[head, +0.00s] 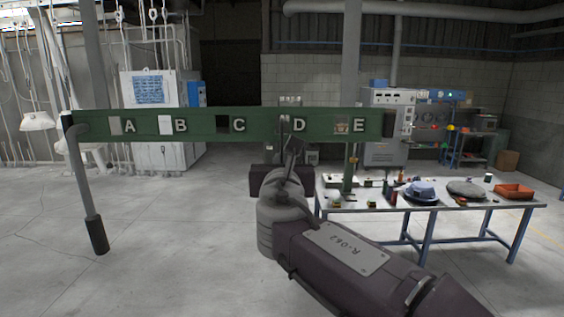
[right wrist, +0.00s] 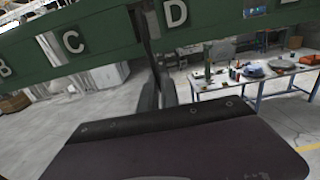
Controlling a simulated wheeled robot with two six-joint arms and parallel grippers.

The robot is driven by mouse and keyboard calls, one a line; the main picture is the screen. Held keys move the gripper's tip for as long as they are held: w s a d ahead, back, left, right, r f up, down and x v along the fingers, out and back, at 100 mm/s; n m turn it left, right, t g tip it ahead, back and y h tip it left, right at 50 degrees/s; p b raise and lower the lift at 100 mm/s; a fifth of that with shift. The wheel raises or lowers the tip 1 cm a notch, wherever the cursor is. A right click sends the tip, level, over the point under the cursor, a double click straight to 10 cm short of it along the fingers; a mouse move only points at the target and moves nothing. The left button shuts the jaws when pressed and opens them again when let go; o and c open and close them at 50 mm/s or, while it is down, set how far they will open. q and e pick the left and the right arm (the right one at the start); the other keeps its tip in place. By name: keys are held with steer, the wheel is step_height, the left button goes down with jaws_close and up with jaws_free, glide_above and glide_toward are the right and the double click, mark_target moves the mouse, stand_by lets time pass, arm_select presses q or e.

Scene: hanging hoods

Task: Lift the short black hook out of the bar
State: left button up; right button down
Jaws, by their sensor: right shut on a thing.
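The green bar (head: 205,125) runs across the head view, with letters A to E beside square openings. The short black hook (head: 286,130) is at the opening beside D, its upper part against the bar. My right gripper (head: 289,165) is just below the bar, shut on the hook's lower part. In the right wrist view the fingers (right wrist: 156,92) close around the dark shank (right wrist: 152,48), which rises to the bar (right wrist: 105,38) left of D. The hook's tip is hidden in or behind the bar. My left gripper is not in view.
A grey curved rod with a black end (head: 85,185) hangs down at the bar's left end. A work table (head: 440,203) with several tools, a blue item and an orange tray (head: 514,191) stands behind at right. The floor below the bar's left half is clear.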

steer(key=shift+s+b, duration=0.3)
steer(key=shift+s, duration=1.05)
steer(key=shift+s, duration=0.25)
steer(key=s+b, duration=0.1)
steer(key=s, duration=0.8)
steer(key=shift+s+r+b, duration=0.2)
steer(key=shift+s+b, duration=0.1)
steer(key=shift+b, duration=0.1)
